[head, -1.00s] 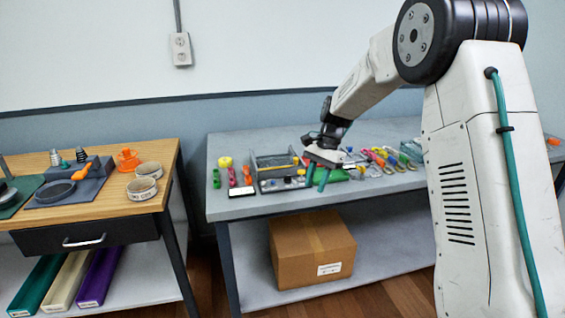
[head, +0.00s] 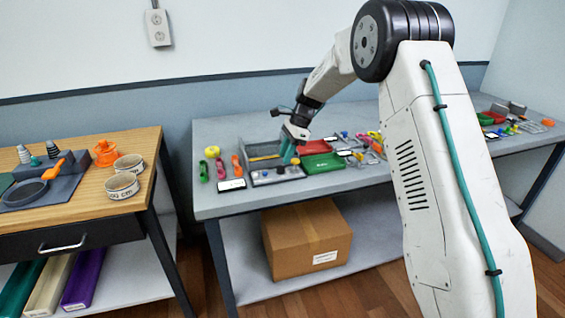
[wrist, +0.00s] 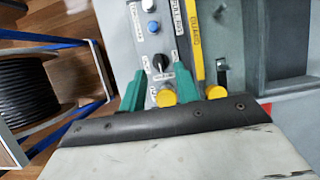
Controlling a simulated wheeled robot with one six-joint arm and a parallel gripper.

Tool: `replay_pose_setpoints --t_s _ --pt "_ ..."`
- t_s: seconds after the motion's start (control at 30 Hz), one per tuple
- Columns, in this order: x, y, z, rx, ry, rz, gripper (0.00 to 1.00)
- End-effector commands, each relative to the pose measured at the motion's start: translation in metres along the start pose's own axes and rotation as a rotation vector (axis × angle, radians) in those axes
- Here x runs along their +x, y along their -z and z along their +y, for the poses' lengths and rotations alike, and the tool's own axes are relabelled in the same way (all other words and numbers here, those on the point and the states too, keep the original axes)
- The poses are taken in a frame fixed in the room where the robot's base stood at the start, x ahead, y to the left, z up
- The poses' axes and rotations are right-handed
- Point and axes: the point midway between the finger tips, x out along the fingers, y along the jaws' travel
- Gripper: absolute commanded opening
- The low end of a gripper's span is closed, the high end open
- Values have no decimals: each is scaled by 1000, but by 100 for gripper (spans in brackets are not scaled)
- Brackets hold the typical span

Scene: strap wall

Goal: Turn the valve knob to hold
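The black valve knob (wrist: 160,63) with a light pointer mark sits on a grey panel (wrist: 145,32), with small labels around it that I cannot read clearly. In the wrist view, my gripper (wrist: 160,75) is open, its two teal fingers on either side of the knob in the picture. I cannot tell whether they touch it. In the head view, my gripper (head: 289,158) is low over the grey fixture (head: 262,178) on the long table, and the knob is too small or hidden to make out there.
A blue button (wrist: 153,27) is above the knob. A yellow bar marked GUARD (wrist: 195,45) runs close on the right. A red tray (head: 314,147) and a green tray (head: 323,162) lie right of the fixture. A cardboard box (head: 306,240) is on the shelf below.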

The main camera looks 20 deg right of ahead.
Motion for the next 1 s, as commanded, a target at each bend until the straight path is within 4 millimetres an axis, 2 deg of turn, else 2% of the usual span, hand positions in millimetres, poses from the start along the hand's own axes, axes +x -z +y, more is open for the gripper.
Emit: replay_pose_setpoints --t_s 0.1,0.23,0.57,0.6,0.7,1.0 --pt "19 0 1 1 -3 -1 32" --pt "32 1 0 1 -1 0 32" --pt "37 2 0 2 1 0 32" --pt "37 2 0 2 1 0 29" --pt "37 2 0 2 1 0 1" --pt "37 2 0 -8 -3 0 0"
